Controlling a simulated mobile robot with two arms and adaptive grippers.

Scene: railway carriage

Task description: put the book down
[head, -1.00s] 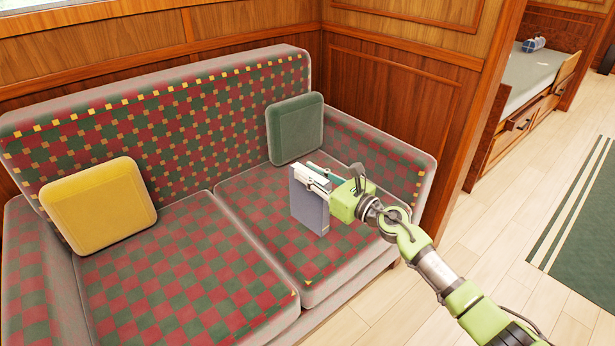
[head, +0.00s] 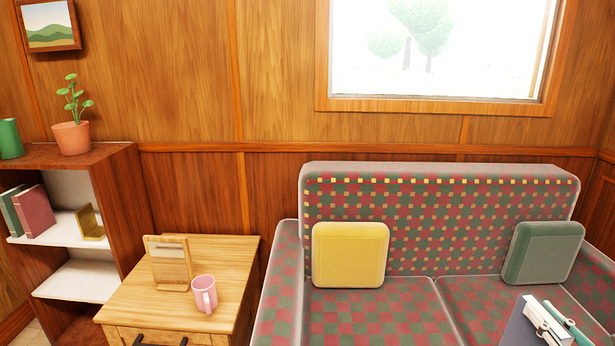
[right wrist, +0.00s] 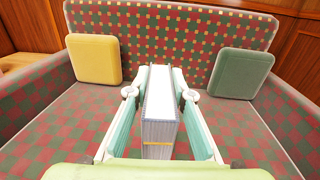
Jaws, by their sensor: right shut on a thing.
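The grey-blue book (head: 518,328) shows at the bottom right of the head view, cut off by the frame edge. My right gripper (head: 545,318) is shut on it. In the right wrist view, the book (right wrist: 158,125) stands on edge between the two fingers of the right gripper (right wrist: 157,88). The sofa seat lies behind and around it in that view; I cannot tell whether the book touches it. My left gripper is not in view.
The checked sofa (head: 440,205) carries a yellow cushion (head: 350,255) and a green cushion (head: 541,252). Left of it, a wooden side table (head: 235,262) holds a pink mug (head: 204,294) and a wooden stand (head: 168,262). A bookshelf (head: 125,165) at far left has books, a plant and free shelf room.

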